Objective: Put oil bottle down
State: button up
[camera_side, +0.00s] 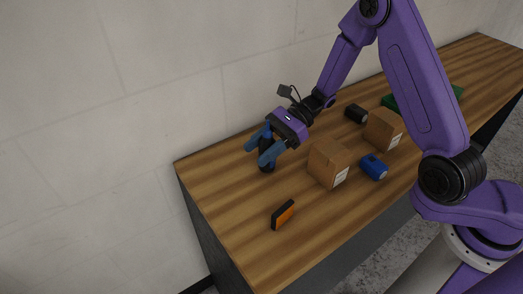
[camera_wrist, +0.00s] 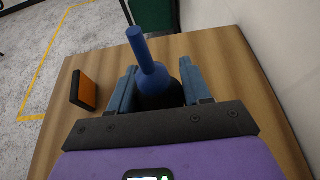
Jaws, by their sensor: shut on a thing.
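The oil bottle (camera_side: 267,163) is dark with a blue neck and stands between the fingers of my gripper (camera_side: 263,150), near the wall-side left part of the wooden table (camera_side: 218,170). In the wrist view, the bottle's blue neck (camera_wrist: 151,60) points up the picture, and its dark body lies between the two blue-grey fingers of my gripper (camera_wrist: 160,88). My gripper is shut on the bottle. The bottle looks upright. Its base is at or close to the tabletop; I cannot tell whether it touches.
An orange and black box (camera_side: 283,214) lies nearer the front; it also shows in the wrist view (camera_wrist: 84,90). Two cardboard boxes (camera_side: 328,163) (camera_side: 384,129), a blue can (camera_side: 373,167), a black can (camera_side: 356,113) and a green item (camera_side: 390,102) stand to the right. The left tabletop is clear.

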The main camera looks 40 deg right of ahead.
jog(key=shift+f, duration=0.45)
jog(key=shift+f, duration=0.15)
jog(key=o, duration=1.1)
jog(key=shift+d+r, duration=0.1)
jog(key=shift+r, duration=0.15)
jog(key=v, duration=1.1)
jog(key=shift+d, duration=0.4)
jog(key=shift+r, duration=0.1)
